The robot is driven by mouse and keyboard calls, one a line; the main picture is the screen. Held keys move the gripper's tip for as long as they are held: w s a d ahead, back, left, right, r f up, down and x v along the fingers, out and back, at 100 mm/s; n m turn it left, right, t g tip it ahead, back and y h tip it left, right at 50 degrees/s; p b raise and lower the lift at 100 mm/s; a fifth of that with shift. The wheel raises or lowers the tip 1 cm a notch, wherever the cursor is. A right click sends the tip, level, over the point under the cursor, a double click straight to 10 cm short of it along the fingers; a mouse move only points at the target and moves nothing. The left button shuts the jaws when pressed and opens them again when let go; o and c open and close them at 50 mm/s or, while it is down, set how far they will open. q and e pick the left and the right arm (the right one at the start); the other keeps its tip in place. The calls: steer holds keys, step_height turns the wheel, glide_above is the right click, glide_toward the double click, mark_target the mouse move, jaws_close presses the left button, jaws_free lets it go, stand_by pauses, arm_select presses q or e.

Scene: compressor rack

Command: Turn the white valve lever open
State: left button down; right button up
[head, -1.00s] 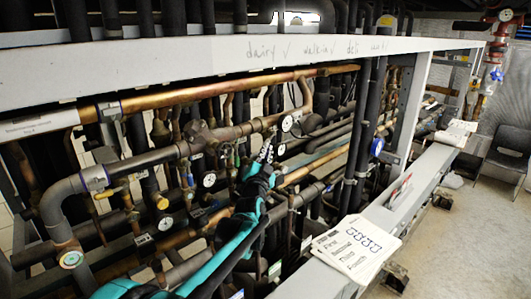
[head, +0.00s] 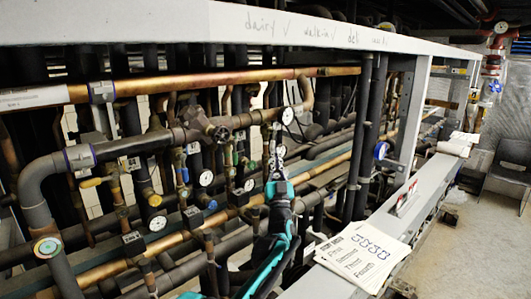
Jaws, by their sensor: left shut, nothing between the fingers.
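My left gripper (head: 275,134) reaches up from the bottom of the head view on a teal and black arm. Its fingers are shut and empty, pointing up among the pipes just below a round white gauge (head: 287,115). I cannot clearly make out the white valve lever. Small pale parts show around the fingertips, but I cannot tell whether one is the lever or whether the fingers touch it. The gripper and forearm hide some of the piping behind them. My right gripper is not in view.
A white beam (head: 200,25) crosses above. Papers (head: 362,255) lie on the grey lower rail.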

arm_select(q)
steer(key=shift+w+d, duration=0.25)
steer(key=shift+f, duration=0.1)
stand_by(0.6)
